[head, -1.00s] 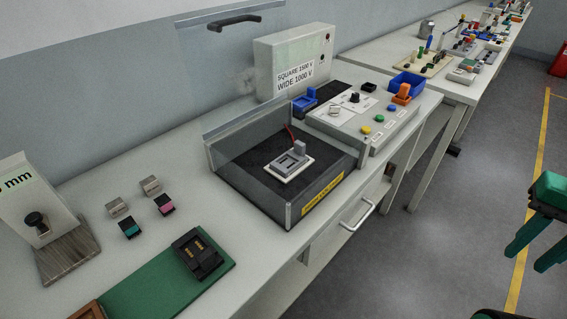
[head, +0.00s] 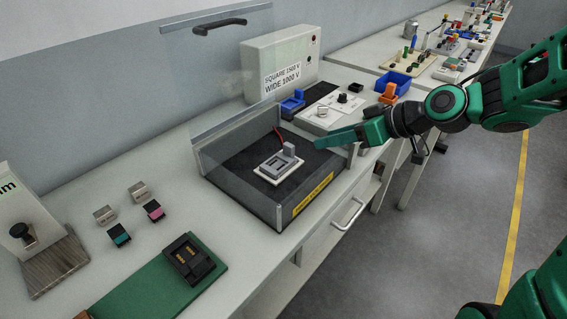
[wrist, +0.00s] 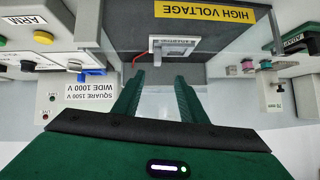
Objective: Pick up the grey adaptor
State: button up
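The grey adaptor (head: 275,165) appears to be the grey frame-like piece with an upright tab on a pale plate. It sits on the dark bed of the clear-walled test box (head: 240,195), and shows at the top of the wrist view (wrist: 172,48). My gripper (head: 322,143) is over the right side of the box, to the right of the adaptor and apart from it. In the wrist view its two green fingers (wrist: 157,84) are spread with nothing between them, so it is open. In the head view the fingers overlap.
The raised clear lid (head: 230,60) stands behind the box. Small connectors (head: 120,234) and a green mat (head: 150,290) are at left.

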aim_at(291, 145)
jog(key=w+a+f+n, duration=0.1)
jog(key=w+a+f+n+y, duration=0.1)
jog(key=a+f, duration=0.1)
jog(key=w+a+f+n, duration=0.1)
jog(key=w+a+f, duration=0.1)
jog(key=shift+f, duration=0.1)
jog(key=shift+w+r+x, duration=0.1)
jog(key=shift+r+x, duration=0.05)
jog(key=shift+x, duration=1.2)
jog(key=shift+w+r+x, duration=0.1)
jog(key=shift+w+x, duration=0.05)
jog(key=shift+x, duration=1.15)
grip_shut()
